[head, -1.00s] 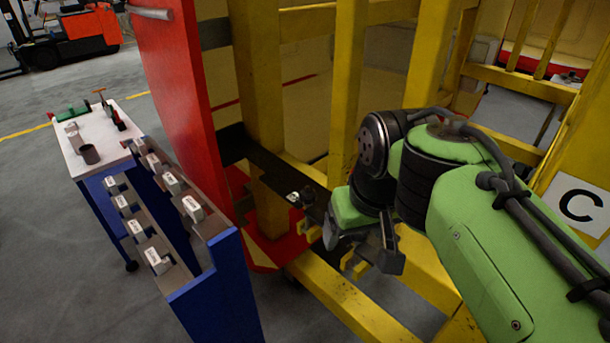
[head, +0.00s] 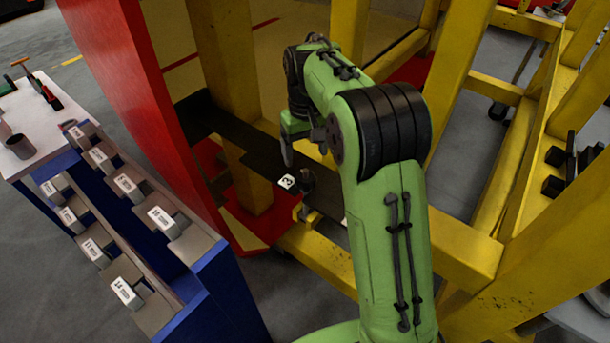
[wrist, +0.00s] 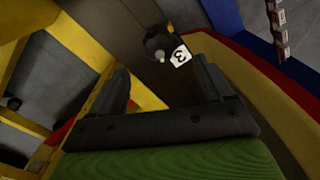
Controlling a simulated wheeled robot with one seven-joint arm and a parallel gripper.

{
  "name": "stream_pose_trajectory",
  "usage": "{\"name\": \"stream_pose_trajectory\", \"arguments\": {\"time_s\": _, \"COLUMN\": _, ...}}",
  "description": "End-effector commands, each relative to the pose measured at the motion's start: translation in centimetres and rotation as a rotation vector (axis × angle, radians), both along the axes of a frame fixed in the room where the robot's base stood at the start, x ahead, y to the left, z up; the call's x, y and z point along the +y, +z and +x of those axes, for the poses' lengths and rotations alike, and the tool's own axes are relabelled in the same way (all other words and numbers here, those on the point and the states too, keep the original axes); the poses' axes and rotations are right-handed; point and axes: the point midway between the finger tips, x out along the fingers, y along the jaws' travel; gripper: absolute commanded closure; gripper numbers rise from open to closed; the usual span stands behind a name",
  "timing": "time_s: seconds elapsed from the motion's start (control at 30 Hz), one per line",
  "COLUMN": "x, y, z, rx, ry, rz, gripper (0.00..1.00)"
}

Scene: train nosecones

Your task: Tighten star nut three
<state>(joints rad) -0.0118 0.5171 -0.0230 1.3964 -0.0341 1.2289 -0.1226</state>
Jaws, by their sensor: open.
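Star nut three (head: 306,181) is a dark knob on a dark horizontal bar, beside a white label marked 3 (head: 287,182). In the wrist view the nut (wrist: 158,46) is round and dark with a pale centre, and its label (wrist: 181,56) sits just to its right. My gripper (head: 303,150) is open and empty, close to the nut and above it in the head view. In the wrist view its two fingers (wrist: 162,75) stand apart, with the nut beyond the tips and roughly between them. I see no contact with the nut.
Yellow frame beams (head: 225,90) surround the bar, with a red panel (head: 125,90) to the left. A blue rack (head: 225,290) with numbered grey blocks and a white-topped cart (head: 30,110) stand at left. Dark fittings (head: 570,165) sit on the right beam.

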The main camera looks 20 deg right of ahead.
Motion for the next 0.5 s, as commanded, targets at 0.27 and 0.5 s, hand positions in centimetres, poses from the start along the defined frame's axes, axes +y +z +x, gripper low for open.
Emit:
{"name": "stream_pose_trajectory", "arguments": {"time_s": 0.27, "x": 0.0, "y": -6.6, "z": -0.1, "rx": 0.002, "ry": 0.0, "rz": 0.0, "gripper": 0.2}}
{"name": "stream_pose_trajectory", "arguments": {"time_s": 0.5, "x": 0.0, "y": -8.3, "z": 0.0, "rx": -0.001, "ry": 0.0, "rz": 0.0, "gripper": 0.2}}
